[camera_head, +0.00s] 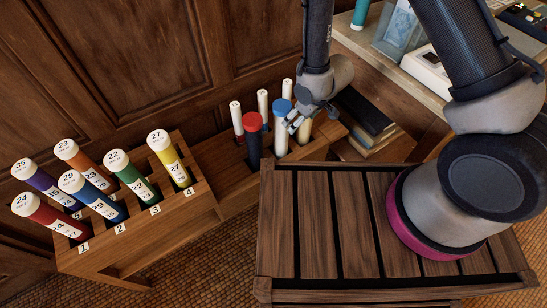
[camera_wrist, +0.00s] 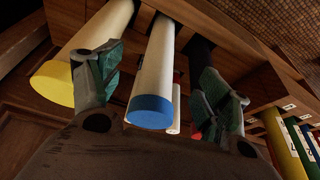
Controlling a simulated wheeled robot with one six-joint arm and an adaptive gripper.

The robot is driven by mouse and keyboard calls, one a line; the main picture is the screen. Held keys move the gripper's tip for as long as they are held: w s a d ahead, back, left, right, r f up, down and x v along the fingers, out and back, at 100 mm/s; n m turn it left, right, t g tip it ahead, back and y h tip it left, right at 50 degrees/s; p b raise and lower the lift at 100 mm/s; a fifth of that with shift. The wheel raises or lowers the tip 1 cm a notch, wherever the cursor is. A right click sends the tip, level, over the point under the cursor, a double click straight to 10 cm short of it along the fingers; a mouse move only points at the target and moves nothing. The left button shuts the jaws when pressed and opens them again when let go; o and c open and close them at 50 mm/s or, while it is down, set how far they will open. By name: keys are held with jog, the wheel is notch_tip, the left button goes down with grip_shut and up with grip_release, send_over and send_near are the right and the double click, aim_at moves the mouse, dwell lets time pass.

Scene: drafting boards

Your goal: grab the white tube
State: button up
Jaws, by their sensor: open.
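A white tube (camera_wrist: 156,60) with a blue end stands upright in the wooden rack (camera_head: 222,165), beside a dark tube with a red cap (camera_head: 253,138). The blue cap (camera_head: 282,106) shows in the head view, and the white body (camera_head: 281,146) shows below it. My gripper (camera_head: 297,122) is at this tube's upper part. In the wrist view my gripper (camera_wrist: 158,85) is open, with one finger on each side of the white tube. Whether the fingers touch it I cannot tell. A cream tube with a yellow end (camera_wrist: 52,84) is just outside the left finger.
Several slim white-topped tubes (camera_head: 262,101) stand at the rack's back. A stepped rack at left holds several coloured numbered tubes (camera_head: 133,177). A slatted wooden top (camera_head: 318,225) lies in front. Books (camera_head: 365,120) and a desk (camera_head: 385,62) are on the right.

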aim_at(287, 108)
jog(key=shift+t+y, duration=0.8)
jog(key=w+a+r, duration=0.2)
jog(key=w+a, duration=0.1)
jog(key=shift+a, duration=0.15)
jog(key=shift+w+a+f, duration=0.1)
jog(key=shift+w+a, duration=0.05)
jog(key=shift+a, duration=0.1)
jog(key=x, duration=0.7)
jog(key=shift+w+a, duration=0.15)
jog(key=shift+a, duration=0.15)
jog(key=c, duration=1.3)
